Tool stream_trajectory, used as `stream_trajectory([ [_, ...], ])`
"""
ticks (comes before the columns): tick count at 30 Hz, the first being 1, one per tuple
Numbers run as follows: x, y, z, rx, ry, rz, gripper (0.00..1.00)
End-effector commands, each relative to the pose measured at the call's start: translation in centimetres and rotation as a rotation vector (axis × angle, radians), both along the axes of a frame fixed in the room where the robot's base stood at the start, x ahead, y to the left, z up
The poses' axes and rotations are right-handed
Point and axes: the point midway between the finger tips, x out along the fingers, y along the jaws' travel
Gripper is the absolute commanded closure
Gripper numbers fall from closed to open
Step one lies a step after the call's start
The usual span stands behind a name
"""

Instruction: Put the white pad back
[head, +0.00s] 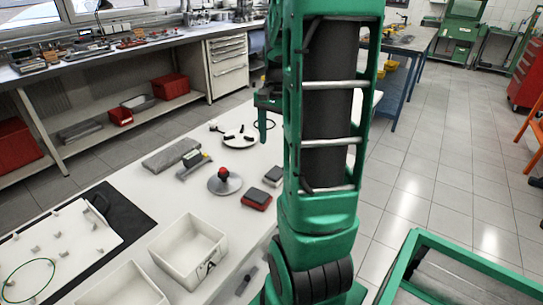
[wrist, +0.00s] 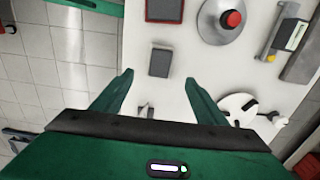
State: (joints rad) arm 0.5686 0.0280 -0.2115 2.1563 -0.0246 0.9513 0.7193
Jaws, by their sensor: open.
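A round white plate (head: 238,139) with black parts on it lies on the white table (head: 140,185) in the head view; it also shows in the wrist view (wrist: 235,103), right of my gripper. I cannot tell for sure whether it is the white pad. My gripper (wrist: 157,77) is open and empty, pointing down over the table. A small dark grey block (wrist: 160,62) lies below, between the fingertip lines, and shows beside my arm in the head view (head: 273,175). In the head view my arm hides part of the table; only a green finger shows at its left.
A red-and-black block (head: 257,199) and a metal disc with a red knob (head: 224,181) stand nearby. White bins (head: 188,250) and a pegged white board (head: 60,245) with a green ring lie at the left front. Open floor (head: 440,190) is at the right.

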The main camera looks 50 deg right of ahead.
Motion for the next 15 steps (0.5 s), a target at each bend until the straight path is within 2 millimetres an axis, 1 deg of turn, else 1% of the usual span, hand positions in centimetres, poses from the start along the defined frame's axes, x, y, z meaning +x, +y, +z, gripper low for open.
stream_trajectory([
  [2, -0.4, 1.1, 0.5, -0.002, -0.003, 0.045, 0.34],
  [5, -1.8, 3.7, 1.2, -0.003, -0.005, 0.159, 0.34],
  [8, -4.0, 7.0, 1.8, -0.001, -0.005, 0.319, 0.34],
  [9, -5.0, 8.3, 1.9, -0.001, -0.005, 0.389, 0.34],
  [12, -7.6, 11.2, 1.9, 0.000, -0.005, 0.555, 0.34],
  [15, -10.0, 13.5, 1.6, 0.004, -0.005, 0.701, 0.34],
])
